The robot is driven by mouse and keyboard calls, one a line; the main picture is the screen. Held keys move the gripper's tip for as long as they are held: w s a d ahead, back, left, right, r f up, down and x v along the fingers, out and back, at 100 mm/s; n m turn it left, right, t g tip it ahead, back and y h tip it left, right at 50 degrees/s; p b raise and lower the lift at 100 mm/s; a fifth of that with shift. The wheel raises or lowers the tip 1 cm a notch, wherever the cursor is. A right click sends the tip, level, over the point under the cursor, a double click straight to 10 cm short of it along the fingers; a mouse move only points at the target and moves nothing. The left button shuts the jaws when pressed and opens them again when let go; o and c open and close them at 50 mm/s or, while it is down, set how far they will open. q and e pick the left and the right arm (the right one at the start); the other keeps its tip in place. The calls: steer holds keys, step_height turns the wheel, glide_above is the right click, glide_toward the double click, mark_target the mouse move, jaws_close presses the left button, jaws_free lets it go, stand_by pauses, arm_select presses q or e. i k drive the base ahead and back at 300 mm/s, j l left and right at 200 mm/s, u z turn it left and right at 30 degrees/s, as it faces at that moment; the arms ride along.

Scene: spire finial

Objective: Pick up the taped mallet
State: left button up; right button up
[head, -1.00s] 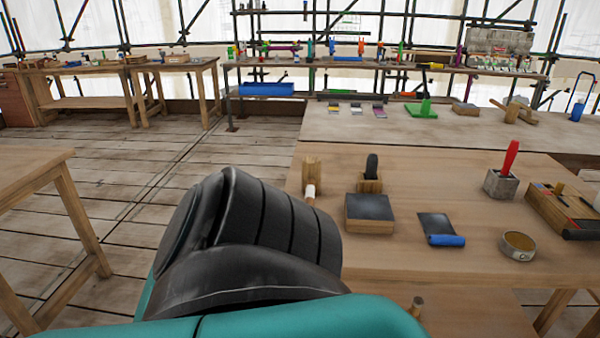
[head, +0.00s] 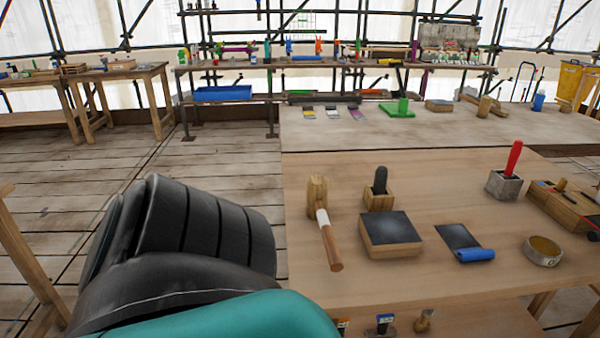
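The taped mallet (head: 325,228) lies on the near wooden workbench (head: 420,280), left of its middle. It has a pale wooden head at the far end, a white band of tape below the head and a brown handle pointing toward me. Nothing touches it that I can see. A black and teal part of my own arm fills the lower left of the head view, left of the mallet. Neither gripper's fingers show.
Right of the mallet are a wooden block with a dark top (head: 390,234), a black-handled tool in a block (head: 380,188), a blue roll with a dark sheet (head: 464,244) and a tape roll (head: 542,251). A red-handled tool (head: 512,160) stands behind.

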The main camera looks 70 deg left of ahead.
mark_target(316, 185)
steer(key=k+j, duration=0.2)
steer(key=j, duration=0.2)
steer(key=k+j, duration=0.15)
steer(key=j, duration=0.25)
steer(key=k+j, duration=0.2)
steer(key=j, duration=0.2)
steer(key=k+j, duration=0.2)
steer(key=j, duration=0.2)
